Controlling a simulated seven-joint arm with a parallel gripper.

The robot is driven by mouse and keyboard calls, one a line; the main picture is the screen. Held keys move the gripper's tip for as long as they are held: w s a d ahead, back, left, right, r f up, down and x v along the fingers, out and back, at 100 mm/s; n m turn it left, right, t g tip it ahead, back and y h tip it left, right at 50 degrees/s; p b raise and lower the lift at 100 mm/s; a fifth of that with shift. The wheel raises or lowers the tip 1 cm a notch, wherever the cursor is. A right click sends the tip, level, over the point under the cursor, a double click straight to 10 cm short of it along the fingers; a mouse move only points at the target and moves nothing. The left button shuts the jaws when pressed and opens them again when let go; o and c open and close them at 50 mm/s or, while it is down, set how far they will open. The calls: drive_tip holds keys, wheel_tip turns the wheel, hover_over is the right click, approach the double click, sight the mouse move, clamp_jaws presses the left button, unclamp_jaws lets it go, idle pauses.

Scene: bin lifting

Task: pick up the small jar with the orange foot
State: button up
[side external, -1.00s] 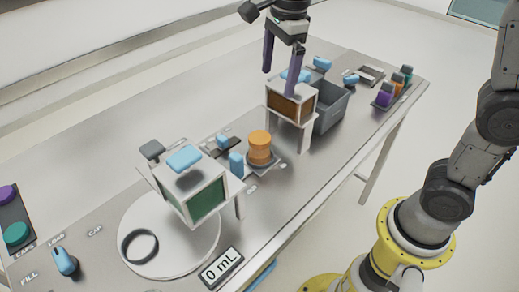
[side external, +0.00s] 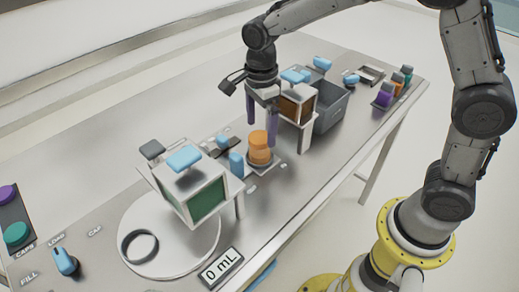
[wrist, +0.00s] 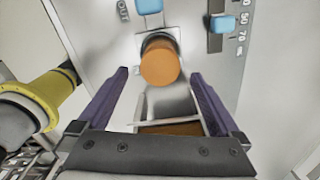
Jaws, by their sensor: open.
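An orange, waisted jar-like piece (side external: 259,149) stands upright on a small grey pad (side external: 262,169) near the middle of the bench. Its round orange top also shows in the wrist view (wrist: 160,66). My gripper (side external: 262,133) is open and empty, pointing down at it. In the side view the purple fingers overlap its top; in the wrist view it lies between and beyond the fingertips (wrist: 159,76). I see no contact. A small orange container (side external: 397,85) stands among purple and green ones at the far right; its foot is too small to make out.
A white-framed box with brown contents (side external: 291,105) stands just behind my gripper, beside a grey bin (side external: 331,108). A green-fronted box (side external: 205,200) stands at front left. A blue block (side external: 236,164) is close to the orange piece. Bench room is free to its right.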

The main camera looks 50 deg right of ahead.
sight(260, 137)
wheel_tip(260, 137, down, 5)
drive_tip(key=shift+a+r, duration=0.1)
drive_tip(key=shift+a, duration=0.05)
drive_tip(key=c, duration=1.3)
drive_tip(key=shift+c, duration=0.6)
drive_tip(key=shift+r, duration=0.1)
